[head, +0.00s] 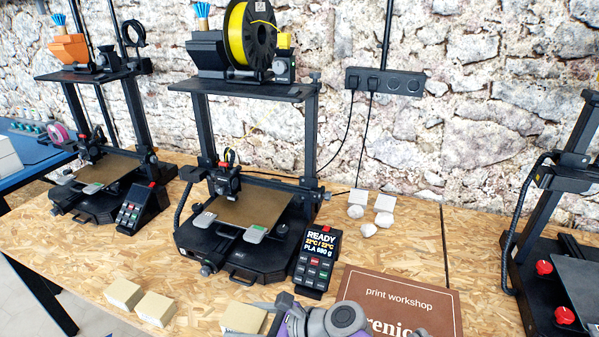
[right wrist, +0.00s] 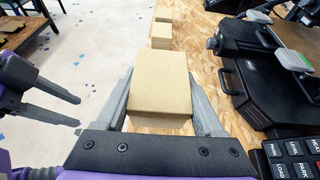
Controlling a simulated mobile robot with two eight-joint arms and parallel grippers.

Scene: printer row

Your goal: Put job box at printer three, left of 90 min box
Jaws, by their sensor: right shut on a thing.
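A small tan cardboard box (head: 240,318) is at the front of the bench, below the middle printer; it also shows in the right wrist view (right wrist: 160,85). My right gripper (right wrist: 160,100) is shut on it, one grey finger along each side. Whether the box touches the bench is not clear. Two similar tan boxes, one (head: 123,292) and another (head: 155,308), stand left of it near the bench edge. No writing shows on any box, so I cannot tell which is the 90 min box. My left gripper (right wrist: 78,111) is open and empty in the right wrist view, off the bench edge.
The middle printer (head: 235,235) has a yellow spool and a display panel (head: 316,258) reading READY. Another printer (head: 105,185) stands left, a third frame (head: 560,220) right. A brown workshop sign (head: 400,298) lies front right. White lumps (head: 368,229) sit behind it.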

